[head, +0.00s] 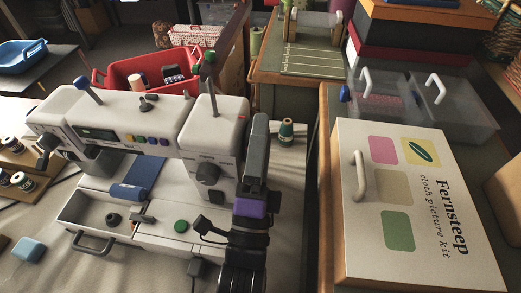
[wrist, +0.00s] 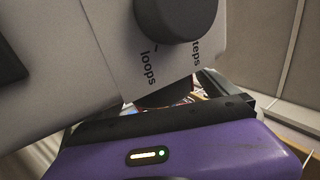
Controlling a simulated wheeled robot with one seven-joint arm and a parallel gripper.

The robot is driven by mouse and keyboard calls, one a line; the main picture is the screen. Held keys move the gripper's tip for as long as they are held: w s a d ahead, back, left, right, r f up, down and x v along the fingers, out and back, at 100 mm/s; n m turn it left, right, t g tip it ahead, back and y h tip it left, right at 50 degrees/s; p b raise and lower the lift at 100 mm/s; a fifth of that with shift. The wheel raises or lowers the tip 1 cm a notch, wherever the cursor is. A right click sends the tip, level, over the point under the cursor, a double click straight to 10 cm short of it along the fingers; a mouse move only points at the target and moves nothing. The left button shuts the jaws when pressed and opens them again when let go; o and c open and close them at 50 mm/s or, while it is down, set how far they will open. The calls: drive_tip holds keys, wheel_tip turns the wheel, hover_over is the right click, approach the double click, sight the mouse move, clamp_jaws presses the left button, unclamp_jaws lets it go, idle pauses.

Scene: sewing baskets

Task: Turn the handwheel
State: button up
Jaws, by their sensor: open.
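The white sewing machine (head: 150,135) stands on the table at the left in the head view. A dark round dial (head: 208,173) is on the front of its right column. The same dial fills the top of the wrist view (wrist: 176,14), beside the words "loops" and "steps". My gripper (head: 260,125) is upright at the machine's right end, very close to it. It is open, but its fingertips are not clear in either view. I cannot make out a handwheel; my gripper covers much of the machine's right end. Whether the gripper touches the machine I cannot tell.
A green thread spool (head: 287,130) stands just right of my gripper. A white Fernsteep kit box (head: 405,255) and a clear bin (head: 465,118) are on the right table. A red basket (head: 118,72) is behind the machine. An open drawer (head: 85,222) is at its front.

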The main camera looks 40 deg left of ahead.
drive_tip(key=shift+b+v, duration=0.45)
drive_tip(key=shift+v, duration=3.4)
